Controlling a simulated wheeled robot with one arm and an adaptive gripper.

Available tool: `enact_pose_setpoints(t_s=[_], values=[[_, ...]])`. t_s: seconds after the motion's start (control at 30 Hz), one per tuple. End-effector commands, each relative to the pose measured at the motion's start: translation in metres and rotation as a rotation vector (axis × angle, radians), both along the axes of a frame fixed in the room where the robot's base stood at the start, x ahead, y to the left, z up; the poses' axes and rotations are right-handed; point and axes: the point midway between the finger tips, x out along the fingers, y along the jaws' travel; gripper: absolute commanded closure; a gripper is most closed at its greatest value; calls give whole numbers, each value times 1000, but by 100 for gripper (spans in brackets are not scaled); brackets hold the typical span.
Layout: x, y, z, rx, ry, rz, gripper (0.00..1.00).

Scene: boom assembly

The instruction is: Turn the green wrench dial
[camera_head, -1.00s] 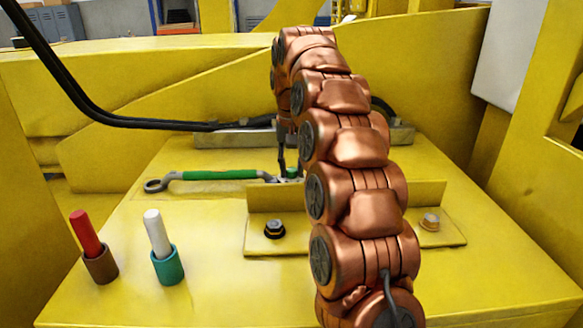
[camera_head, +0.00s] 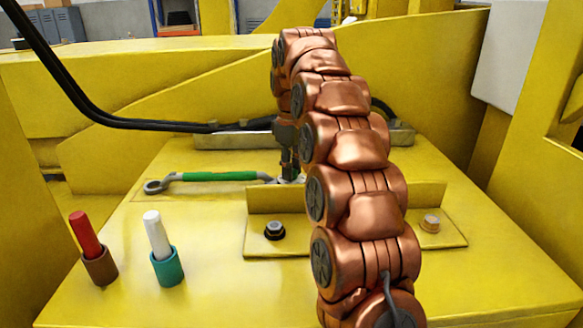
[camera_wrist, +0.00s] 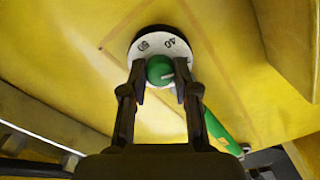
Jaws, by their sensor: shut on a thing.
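The green dial knob (camera_wrist: 160,69) sits on a white round scale plate (camera_wrist: 148,44) with numbers, of which 50 and 40 show in the wrist view. My gripper (camera_wrist: 160,74) is shut on the knob, one finger on each side of it. A white mark shows on the knob's right side. In the head view my gripper (camera_head: 289,174) is at the right end of the wrench (camera_head: 215,177), which has a green handle and lies on the yellow surface. The knob is mostly hidden by my gripper and arm there.
A raised yellow bracket (camera_head: 262,200) with a dark bolt (camera_head: 274,230) stands just in front of the dial. A red peg (camera_head: 85,232) and a white peg (camera_head: 156,232) stand in holders at the left front. A black cable (camera_head: 110,119) runs behind.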

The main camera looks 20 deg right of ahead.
Motion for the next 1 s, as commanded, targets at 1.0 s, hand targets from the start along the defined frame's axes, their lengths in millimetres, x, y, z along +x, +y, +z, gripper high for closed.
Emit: enact_pose_setpoints(t_s=[1.0], values=[[0,1,1,0,-1,822,100]])
